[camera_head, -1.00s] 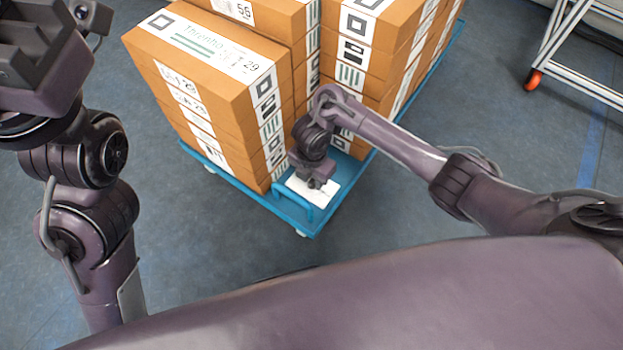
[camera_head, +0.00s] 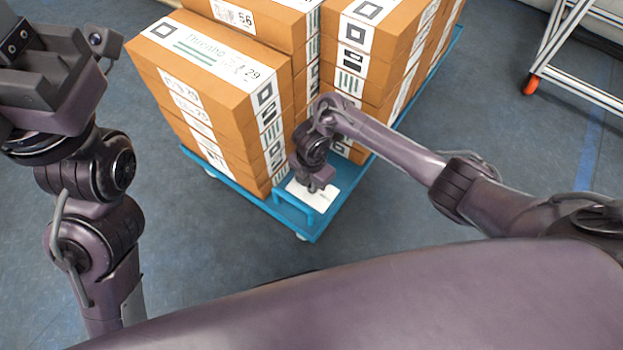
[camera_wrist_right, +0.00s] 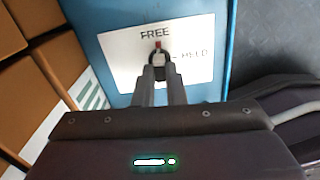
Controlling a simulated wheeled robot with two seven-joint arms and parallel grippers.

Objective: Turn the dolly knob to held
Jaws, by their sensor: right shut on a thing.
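The dolly knob (camera_wrist_right: 159,60) is small and dark with a red mark, on a white plate (camera_wrist_right: 120,70) in the right wrist view. The red mark points at the word FREE (camera_wrist_right: 155,34). The word HELD (camera_wrist_right: 195,54) is printed to the right of the knob. My right gripper (camera_wrist_right: 160,74) is shut on the knob, its two fingers on either side of it. In the head view the right gripper (camera_head: 316,186) is over the white plate (camera_head: 328,198) at the dolly's near corner and hides the knob. My left arm is at the left edge; its fingers do not show.
The blue dolly (camera_head: 262,204) carries stacked orange-brown boxes (camera_head: 215,85) with white labels, close behind and left of the right gripper. A metal-framed cart (camera_head: 575,85) with an orange wheel stands at the upper right. The floor (camera_head: 420,215) beside the dolly is clear.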

